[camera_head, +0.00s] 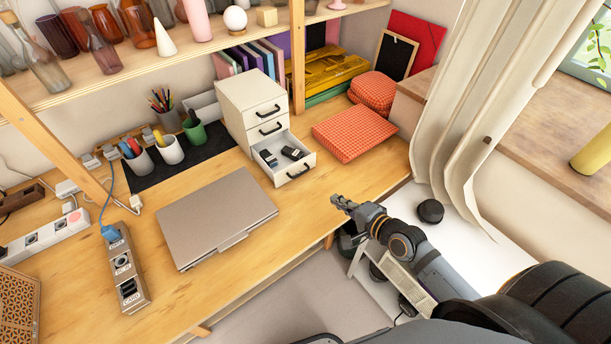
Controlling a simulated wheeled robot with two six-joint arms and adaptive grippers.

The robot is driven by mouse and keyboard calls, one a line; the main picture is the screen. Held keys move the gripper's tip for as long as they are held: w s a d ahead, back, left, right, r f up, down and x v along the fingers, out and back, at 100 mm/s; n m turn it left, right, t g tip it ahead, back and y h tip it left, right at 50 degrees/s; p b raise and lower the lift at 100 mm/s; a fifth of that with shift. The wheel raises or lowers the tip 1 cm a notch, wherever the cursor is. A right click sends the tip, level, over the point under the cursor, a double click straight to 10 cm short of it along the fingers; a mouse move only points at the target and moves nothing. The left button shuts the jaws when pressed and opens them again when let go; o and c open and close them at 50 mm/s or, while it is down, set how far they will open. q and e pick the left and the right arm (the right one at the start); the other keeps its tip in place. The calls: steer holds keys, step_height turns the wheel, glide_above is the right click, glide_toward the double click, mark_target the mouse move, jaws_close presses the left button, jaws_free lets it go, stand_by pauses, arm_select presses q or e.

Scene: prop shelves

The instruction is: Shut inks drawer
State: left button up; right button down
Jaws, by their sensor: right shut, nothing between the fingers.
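The small white drawer cabinet (246,101) stands on the wooden desk below the shelf. Its bottom drawer (289,164) is pulled out and holds a few small black items (294,153); its label, if any, cannot be read. The drawer has a dark handle (299,171) on its front. The two drawers above it are closed. My right gripper (337,203) is shut and empty, in front of and to the right of the open drawer, apart from it. My left gripper is not in view.
A red checkered box (353,131) lies right of the open drawer. A closed grey laptop (216,216) lies to the left front. Pen cups (171,149) stand behind it. A beige curtain (468,110) hangs at the right. The desk in front of the drawer is clear.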

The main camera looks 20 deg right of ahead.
steer(key=shift+w+a+f, duration=0.1)
steer(key=shift+w+f, duration=0.05)
steer(key=b+x, duration=0.2)
steer(key=x, duration=0.6)
steer(key=shift+w, duration=0.15)
steer(key=w, duration=0.2)
steer(key=w+a, duration=0.1)
steer(key=shift+w+a+p, duration=0.25)
steer(key=shift+w+p, duration=0.15)
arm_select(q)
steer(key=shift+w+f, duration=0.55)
arm_select(e)
steer(key=shift+w+a, duration=0.25)
steer(key=shift+w, duration=0.35)
